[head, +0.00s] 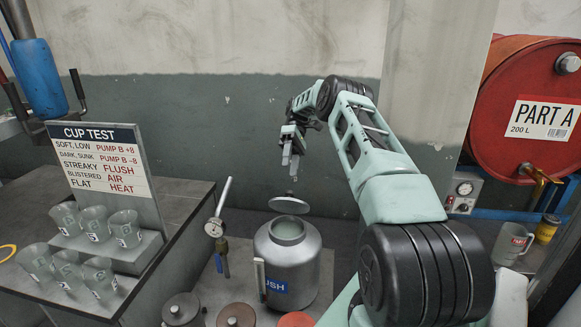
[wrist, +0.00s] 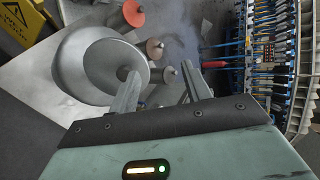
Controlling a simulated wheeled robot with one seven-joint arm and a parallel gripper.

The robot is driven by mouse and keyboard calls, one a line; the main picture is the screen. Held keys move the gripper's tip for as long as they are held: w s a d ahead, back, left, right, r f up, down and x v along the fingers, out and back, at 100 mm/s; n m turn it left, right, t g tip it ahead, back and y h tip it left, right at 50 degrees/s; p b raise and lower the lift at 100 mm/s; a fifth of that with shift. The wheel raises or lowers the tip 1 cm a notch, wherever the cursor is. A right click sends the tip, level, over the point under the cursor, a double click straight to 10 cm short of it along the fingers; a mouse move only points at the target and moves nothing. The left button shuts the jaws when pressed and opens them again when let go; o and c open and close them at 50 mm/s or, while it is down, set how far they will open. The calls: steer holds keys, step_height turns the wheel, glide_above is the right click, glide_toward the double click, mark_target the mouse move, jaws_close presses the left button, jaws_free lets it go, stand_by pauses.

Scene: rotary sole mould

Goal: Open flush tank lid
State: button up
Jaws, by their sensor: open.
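The flush tank (head: 287,262) is a grey metal can with a blue label, partly cut off by a post, standing upright at lower centre. Its round lid (head: 289,206), a grey disc with a small knob, is apart from the tank and above its open mouth. What bears the lid is not visible. My gripper (head: 290,166) is open and empty above the lid, with a gap between fingertips and knob. In the wrist view the lid (wrist: 103,58) shows over the tank (wrist: 70,48), beside the left finger of my gripper (wrist: 160,76).
Several cups (head: 125,228) stand on a stepped rack by the cup test sign (head: 100,160) at left. Smaller lidded pots (head: 237,316) stand in front. A red drum (head: 522,85) is at right.

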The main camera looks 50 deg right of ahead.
steer(key=shift+r+p, duration=0.5)
steer(key=shift+r, duration=0.45)
